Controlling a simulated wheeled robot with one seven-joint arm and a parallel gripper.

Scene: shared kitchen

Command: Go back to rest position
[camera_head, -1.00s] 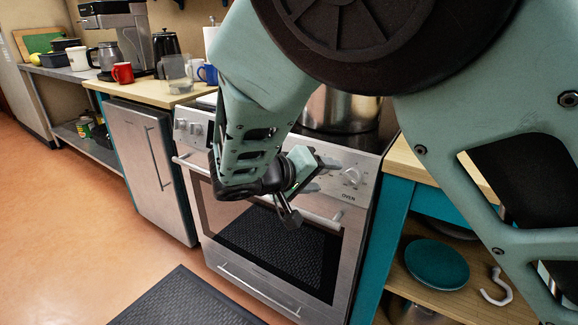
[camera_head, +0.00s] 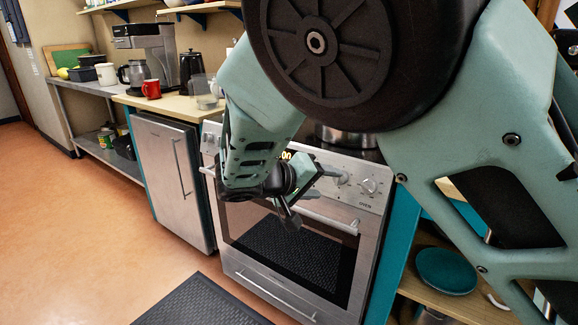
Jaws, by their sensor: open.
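My gripper (camera_head: 308,200) is in front of the oven (camera_head: 290,230), near its control panel and door handle. Its fingers are spread apart and hold nothing that I can see. My arm is folded, and its large links fill the upper right of the view. They hide much of the stove top. Part of a metal pot (camera_head: 345,138) shows on the stove behind the arm.
A counter (camera_head: 170,101) left of the oven holds a red mug (camera_head: 151,89), a coffee machine (camera_head: 150,50) and a black kettle (camera_head: 191,70). A dark mat (camera_head: 200,303) lies before the oven. A teal plate (camera_head: 446,271) is on a lower right shelf. Orange floor at left is clear.

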